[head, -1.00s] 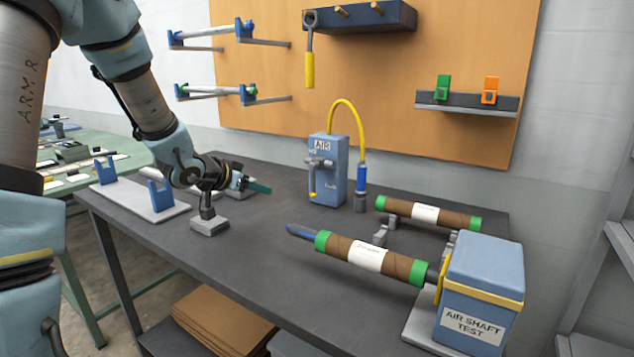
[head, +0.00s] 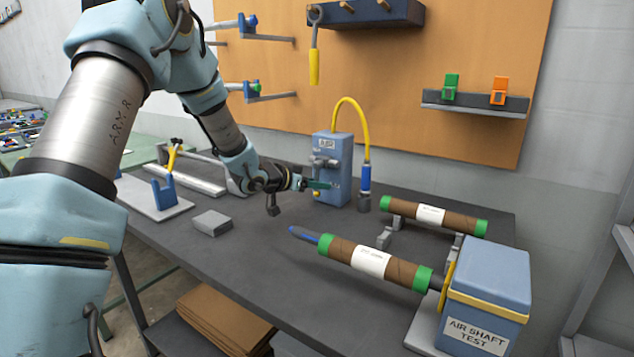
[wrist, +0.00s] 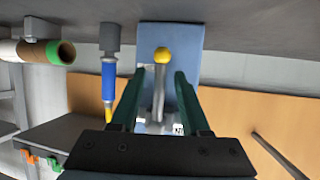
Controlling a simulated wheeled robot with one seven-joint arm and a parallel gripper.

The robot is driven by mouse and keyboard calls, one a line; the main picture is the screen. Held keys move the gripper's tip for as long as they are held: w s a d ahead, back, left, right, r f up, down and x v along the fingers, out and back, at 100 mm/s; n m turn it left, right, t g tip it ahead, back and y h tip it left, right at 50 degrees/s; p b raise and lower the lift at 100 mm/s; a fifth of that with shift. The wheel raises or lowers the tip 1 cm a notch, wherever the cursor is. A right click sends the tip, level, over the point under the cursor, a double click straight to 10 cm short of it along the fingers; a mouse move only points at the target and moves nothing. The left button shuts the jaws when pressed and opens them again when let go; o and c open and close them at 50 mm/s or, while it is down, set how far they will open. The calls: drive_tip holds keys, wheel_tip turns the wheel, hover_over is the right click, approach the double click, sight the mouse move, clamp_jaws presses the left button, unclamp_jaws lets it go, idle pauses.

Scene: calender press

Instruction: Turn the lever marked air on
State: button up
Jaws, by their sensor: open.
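The blue box marked AIR (head: 343,155) stands at the back of the bench, with a yellow hose (head: 352,103) arching from its top. Its lever (wrist: 159,92) is grey with a yellow knob (wrist: 162,56) and lies along the box's front; in the wrist view it shows between my fingers. The knob (head: 317,193) shows just under my fingertips in the head view. My gripper (head: 322,184) is open in front of the box, with green fingers on either side of the lever (wrist: 158,82). I cannot tell whether they touch it.
A blue hose fitting (head: 364,180) stands just right of the box. Cardboard rolls with green ends (head: 375,262) lie to the right, one on the AIR SHAFT TEST unit (head: 488,290). A grey block (head: 212,222) lies left. The bench's middle is clear.

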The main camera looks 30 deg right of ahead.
drive_tip(key=shift+d, duration=0.15)
drive_tip(key=shift+c, duration=0.2)
clamp_jaws()
idle(1.2)
